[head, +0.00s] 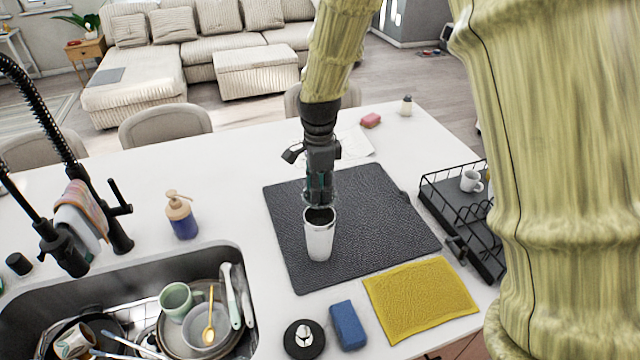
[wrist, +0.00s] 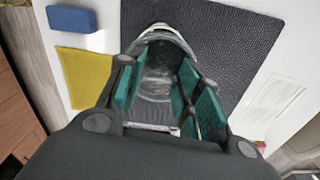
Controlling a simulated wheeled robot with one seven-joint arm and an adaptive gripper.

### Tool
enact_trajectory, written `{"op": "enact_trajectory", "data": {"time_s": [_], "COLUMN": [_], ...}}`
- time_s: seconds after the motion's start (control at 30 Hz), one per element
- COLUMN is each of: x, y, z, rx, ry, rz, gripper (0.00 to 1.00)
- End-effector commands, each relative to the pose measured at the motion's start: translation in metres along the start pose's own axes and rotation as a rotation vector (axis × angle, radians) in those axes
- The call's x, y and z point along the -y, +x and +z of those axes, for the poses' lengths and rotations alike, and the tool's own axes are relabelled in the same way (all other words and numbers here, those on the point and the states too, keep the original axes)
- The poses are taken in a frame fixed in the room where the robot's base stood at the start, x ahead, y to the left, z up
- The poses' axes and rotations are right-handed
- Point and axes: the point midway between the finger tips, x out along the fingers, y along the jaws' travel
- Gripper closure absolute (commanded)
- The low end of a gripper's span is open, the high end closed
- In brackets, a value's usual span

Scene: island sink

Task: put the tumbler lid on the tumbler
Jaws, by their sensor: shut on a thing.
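The white tumbler (head: 319,238) is on the dark grey mat, close to upright, with its open, dark mouth upward. In the wrist view, the tumbler (wrist: 157,70) shows its shiny rim and inner wall between the teal finger pads. My gripper (head: 319,203) points down at the tumbler's rim and is shut on it; it also shows in the wrist view (wrist: 160,95). Exactly how the fingertips meet the wall is hidden. The round black tumbler lid (head: 304,340), with a pale piece on top, lies on the counter near the front edge, apart from the gripper.
The dark mat (head: 390,225) lies under the tumbler. A blue sponge (head: 347,326) sits right of the lid, and a yellow cloth (head: 420,300) beyond it. A black rack (head: 465,225) stands right; a sink (head: 240,262) with dishes and a soap bottle (head: 181,214) are left.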

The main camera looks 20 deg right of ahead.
Motion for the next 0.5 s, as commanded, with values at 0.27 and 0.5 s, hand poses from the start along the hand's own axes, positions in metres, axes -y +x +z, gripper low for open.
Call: {"op": "enact_trajectory", "data": {"time_s": [0.27,0.5], "x": [0.0,0.0], "y": [0.019,0.033], "z": [0.0,-0.001], "rx": [-0.001,0.0], "ry": [0.0,0.0], "rz": [0.001,0.001], "gripper": [0.92,0.92]}}
